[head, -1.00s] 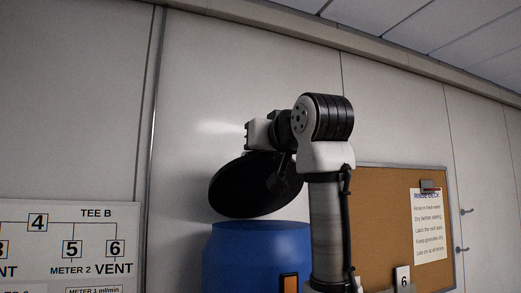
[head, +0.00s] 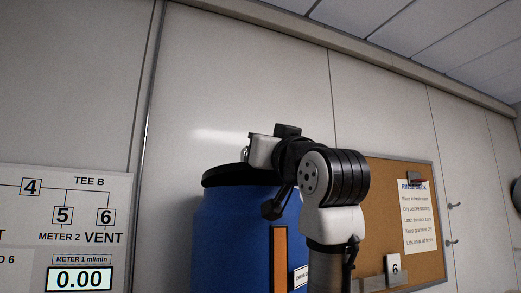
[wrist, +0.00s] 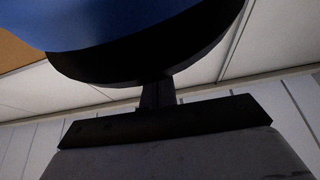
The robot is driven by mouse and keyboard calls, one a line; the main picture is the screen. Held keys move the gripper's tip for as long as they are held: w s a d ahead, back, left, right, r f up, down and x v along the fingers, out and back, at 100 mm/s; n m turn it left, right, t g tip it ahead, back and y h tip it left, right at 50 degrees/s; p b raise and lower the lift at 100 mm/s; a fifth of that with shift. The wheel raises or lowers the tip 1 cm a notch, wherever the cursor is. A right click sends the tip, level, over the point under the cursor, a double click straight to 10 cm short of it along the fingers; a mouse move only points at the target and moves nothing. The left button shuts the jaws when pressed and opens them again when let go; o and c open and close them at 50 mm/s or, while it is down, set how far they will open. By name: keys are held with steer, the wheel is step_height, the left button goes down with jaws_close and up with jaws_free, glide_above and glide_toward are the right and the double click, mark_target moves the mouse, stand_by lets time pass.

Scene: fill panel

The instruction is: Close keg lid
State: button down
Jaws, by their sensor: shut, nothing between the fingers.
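The blue keg (head: 235,235) stands in front of the wall in the head view, with an orange strip and a white label on its side. Its black lid (head: 228,177) lies across the top, close to level. I cannot tell whether it is fully seated, as my arm covers its right part. My gripper (head: 247,155) is just above the lid. In the wrist view, my gripper (wrist: 158,93) is shut and empty, its fingertips at the edge of the dark lid (wrist: 150,62); contact is unclear. The blue keg side (wrist: 90,22) shows beyond.
A panel (head: 65,215) with numbered labels and a meter reading 0.00 is at the left. A cork board (head: 385,190) with a paper notice hangs at the right behind my arm. The wall above the keg is clear.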

steer(key=shift+s+d+f+b, duration=0.1)
steer(key=shift+s+f+b, duration=0.1)
steer(key=shift+f+b, duration=0.3)
steer(key=shift+s+d+f+b, duration=0.1)
steer(key=shift+s+f+b, duration=0.1)
steer(key=shift+f, duration=0.45)
